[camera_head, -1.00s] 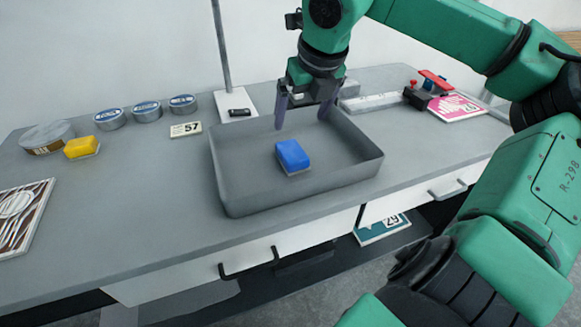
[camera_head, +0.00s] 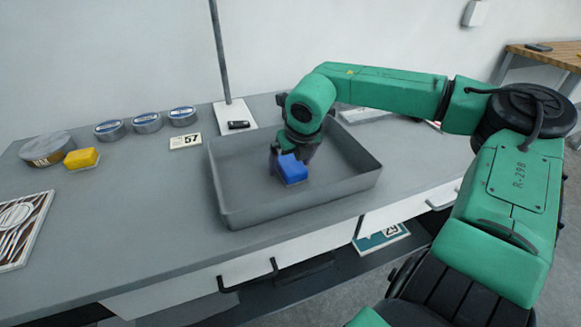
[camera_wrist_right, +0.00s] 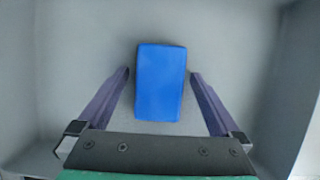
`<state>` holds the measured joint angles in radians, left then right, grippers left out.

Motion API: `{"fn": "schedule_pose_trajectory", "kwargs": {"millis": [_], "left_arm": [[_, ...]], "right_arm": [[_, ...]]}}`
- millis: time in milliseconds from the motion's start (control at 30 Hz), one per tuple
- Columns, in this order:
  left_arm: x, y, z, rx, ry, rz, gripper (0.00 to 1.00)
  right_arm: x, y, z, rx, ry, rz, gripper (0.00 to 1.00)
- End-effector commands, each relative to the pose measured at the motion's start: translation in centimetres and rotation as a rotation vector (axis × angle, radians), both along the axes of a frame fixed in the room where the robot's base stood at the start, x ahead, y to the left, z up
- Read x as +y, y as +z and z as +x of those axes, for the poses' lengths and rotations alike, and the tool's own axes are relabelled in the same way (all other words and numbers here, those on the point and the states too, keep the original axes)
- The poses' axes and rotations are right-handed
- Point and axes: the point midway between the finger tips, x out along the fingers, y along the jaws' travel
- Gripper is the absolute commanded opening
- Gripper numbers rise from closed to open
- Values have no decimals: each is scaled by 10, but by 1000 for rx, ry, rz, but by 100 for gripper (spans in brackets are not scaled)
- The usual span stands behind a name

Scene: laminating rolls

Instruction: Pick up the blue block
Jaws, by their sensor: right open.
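The blue block (camera_head: 291,170) lies in the grey tray (camera_head: 240,212) on the workbench. Its top is partly covered by my right gripper (camera_head: 290,160) in the head view. In the right wrist view the blue block (camera_wrist_right: 160,82) sits between the two fingers of my right gripper (camera_wrist_right: 160,75). There is a gap on each side, so the fingers are open and apart from the block. My left gripper is not in view.
The tray walls rise around the block. A yellow block (camera_head: 82,158), a round tin (camera_head: 47,150) and several smaller tins (camera_head: 147,122) stand at the left. A number card (camera_head: 186,141) and an upright pole (camera_head: 222,60) are behind the tray.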

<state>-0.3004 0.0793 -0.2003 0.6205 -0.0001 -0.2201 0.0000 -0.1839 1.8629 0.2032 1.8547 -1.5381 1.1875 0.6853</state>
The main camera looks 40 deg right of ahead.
Motion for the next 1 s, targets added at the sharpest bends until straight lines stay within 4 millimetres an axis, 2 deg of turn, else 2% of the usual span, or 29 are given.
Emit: {"fn": "schedule_pose_trajectory", "kwargs": {"millis": [667, 767, 900, 1000], "left_arm": [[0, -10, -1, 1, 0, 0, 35], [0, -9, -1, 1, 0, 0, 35], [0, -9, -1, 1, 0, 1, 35], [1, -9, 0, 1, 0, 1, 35]], "right_arm": [[0, -5, 0, 1, 0, -1, 100], [0, -4, 0, 1, 0, -1, 66], [0, -4, 0, 2, 0, 1, 12], [0, -4, 0, 1, 0, 0, 11]]}}
